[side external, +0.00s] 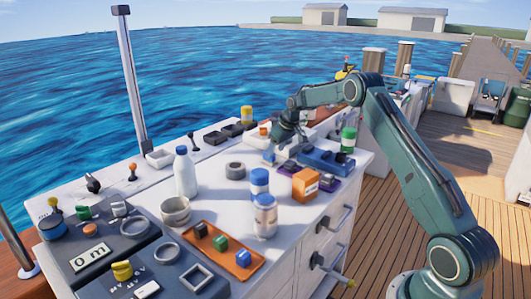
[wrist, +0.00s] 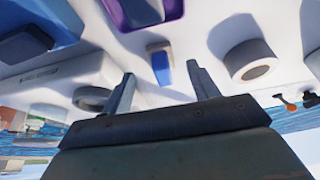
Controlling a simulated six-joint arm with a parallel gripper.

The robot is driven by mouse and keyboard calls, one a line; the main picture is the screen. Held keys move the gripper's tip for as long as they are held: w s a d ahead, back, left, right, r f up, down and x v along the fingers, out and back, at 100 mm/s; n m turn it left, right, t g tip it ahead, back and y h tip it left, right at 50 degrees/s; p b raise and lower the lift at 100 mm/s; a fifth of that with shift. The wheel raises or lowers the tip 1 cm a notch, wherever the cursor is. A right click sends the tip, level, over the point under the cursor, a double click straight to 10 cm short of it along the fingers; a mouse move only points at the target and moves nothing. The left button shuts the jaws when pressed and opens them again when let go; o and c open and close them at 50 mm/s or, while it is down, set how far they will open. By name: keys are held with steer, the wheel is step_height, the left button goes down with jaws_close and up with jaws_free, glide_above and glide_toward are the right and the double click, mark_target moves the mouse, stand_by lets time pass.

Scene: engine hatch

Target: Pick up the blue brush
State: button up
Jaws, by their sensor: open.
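A small blue block with a pale tan end, which looks like the blue brush (wrist: 161,68), lies on the white top in the wrist view. It sits in line with the space between my fingertips, apart from both. My gripper (wrist: 161,72) is open, with nothing between its fingers. I cannot make out the brush in the side view.
A purple tray (wrist: 145,14) and a blue container (wrist: 30,46) are near the brush; a grey ring (wrist: 247,62) is to its right. In the side view, a blue tray (side external: 327,163), an orange box (side external: 305,184) and a white bottle (side external: 185,172) stand on the counter (side external: 213,207).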

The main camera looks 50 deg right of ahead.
mark_target(274, 154)
steer(key=shift+x, duration=2.15)
steer(key=c, duration=1.1)
steer(key=shift+r, duration=0.1)
steer(key=shift+r, duration=5)
